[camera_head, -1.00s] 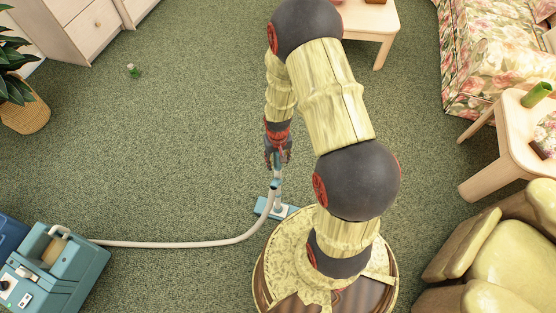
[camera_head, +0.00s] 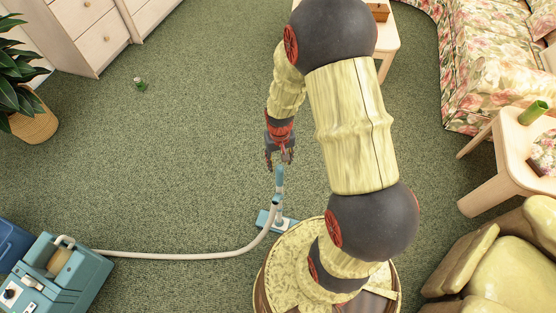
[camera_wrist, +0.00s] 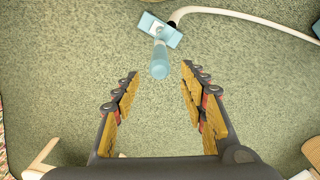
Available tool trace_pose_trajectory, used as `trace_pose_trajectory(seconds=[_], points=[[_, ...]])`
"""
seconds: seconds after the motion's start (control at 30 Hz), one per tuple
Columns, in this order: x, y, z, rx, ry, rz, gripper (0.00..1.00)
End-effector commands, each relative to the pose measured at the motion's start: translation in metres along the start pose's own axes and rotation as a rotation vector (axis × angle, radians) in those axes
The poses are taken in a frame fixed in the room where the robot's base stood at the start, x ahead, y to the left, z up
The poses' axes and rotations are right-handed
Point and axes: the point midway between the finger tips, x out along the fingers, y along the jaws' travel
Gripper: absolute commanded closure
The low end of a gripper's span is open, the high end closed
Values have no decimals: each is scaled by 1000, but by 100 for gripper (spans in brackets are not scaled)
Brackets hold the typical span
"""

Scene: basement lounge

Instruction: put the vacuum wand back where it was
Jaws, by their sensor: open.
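The vacuum wand (camera_head: 279,182) stands upright on its blue floor head (camera_head: 268,221) on the green carpet, close to my round base. Its blue handle top also shows in the wrist view (camera_wrist: 159,64), beyond and between my fingertips. My gripper (camera_head: 279,163) is open and empty just above the handle end, apart from it. In the wrist view the two fingers of my gripper (camera_wrist: 160,72) are spread wide with carpet visible between them. A pale hose (camera_head: 180,256) runs from the wand to the blue vacuum body (camera_head: 75,285) at the lower left.
A side table (camera_head: 512,165) and a yellow armchair (camera_head: 510,265) stand at the right, with a floral sofa (camera_head: 465,75) behind. A drawer cabinet (camera_head: 88,30) and a potted plant (camera_head: 35,120) are at the left. A small green item (camera_head: 140,84) lies on the otherwise open carpet.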

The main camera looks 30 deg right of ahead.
Motion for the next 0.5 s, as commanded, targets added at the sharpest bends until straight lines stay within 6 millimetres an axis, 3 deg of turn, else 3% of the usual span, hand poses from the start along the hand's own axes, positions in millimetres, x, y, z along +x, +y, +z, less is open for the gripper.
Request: trace_pose_trajectory(seconds=[0.17, 0.27, 0.37, 0.5], points=[[-69, -17, -11, -44, 75, -5, 57], [-130, -32, -8, -87, 139, -11, 57], [-190, -46, 6, -131, 203, -20, 57], [-262, -61, 40, -194, 292, -36, 57]])
